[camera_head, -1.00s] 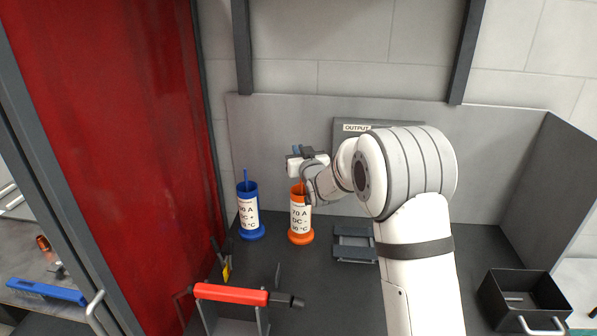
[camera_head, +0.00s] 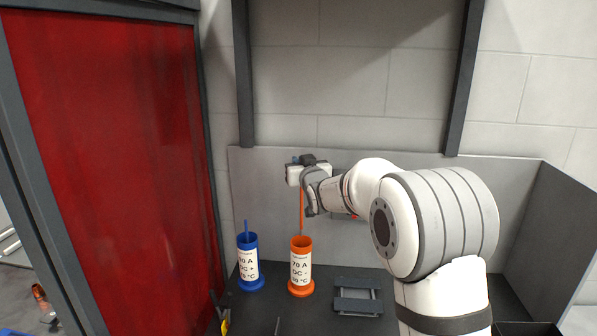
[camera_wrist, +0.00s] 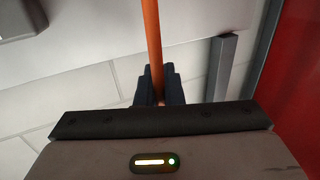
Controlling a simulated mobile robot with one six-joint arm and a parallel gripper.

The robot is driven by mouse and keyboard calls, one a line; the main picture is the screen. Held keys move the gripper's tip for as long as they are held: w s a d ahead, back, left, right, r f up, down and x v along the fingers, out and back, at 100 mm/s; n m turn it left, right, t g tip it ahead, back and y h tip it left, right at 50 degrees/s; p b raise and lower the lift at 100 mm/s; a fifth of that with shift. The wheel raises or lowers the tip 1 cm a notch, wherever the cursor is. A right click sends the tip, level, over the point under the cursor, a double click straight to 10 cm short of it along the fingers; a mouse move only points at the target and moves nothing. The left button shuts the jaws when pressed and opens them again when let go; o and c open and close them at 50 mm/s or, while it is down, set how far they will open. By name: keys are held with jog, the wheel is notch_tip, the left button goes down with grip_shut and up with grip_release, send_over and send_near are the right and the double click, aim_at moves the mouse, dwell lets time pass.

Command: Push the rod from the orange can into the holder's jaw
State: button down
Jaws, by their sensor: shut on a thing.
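The orange can (camera_head: 301,268) stands upright on the dark bench, with a white label. My gripper (camera_head: 304,180) is above it, shut on an orange rod (camera_head: 302,212). The rod hangs about upright below my gripper, down to the can's mouth; I cannot tell whether its lower end is still inside. In the wrist view the rod (camera_wrist: 151,40) runs between the two dark fingers of my gripper (camera_wrist: 156,88). The holder and its jaw are not visible now.
A blue can (camera_head: 248,264) with a blue rod (camera_head: 246,228) stands just left of the orange can. A grey bracket-like fixture (camera_head: 357,297) lies on the bench to the right. A red curtain (camera_head: 105,160) borders the left and a grey panel (camera_head: 275,185) the back.

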notch_tip(320, 180, up, 10)
jog(key=p, duration=0.3)
jog(key=shift+f+p, duration=0.2)
jog(key=shift+p, duration=0.15)
jog(key=shift+s+f, duration=0.1)
dwell(0.8)
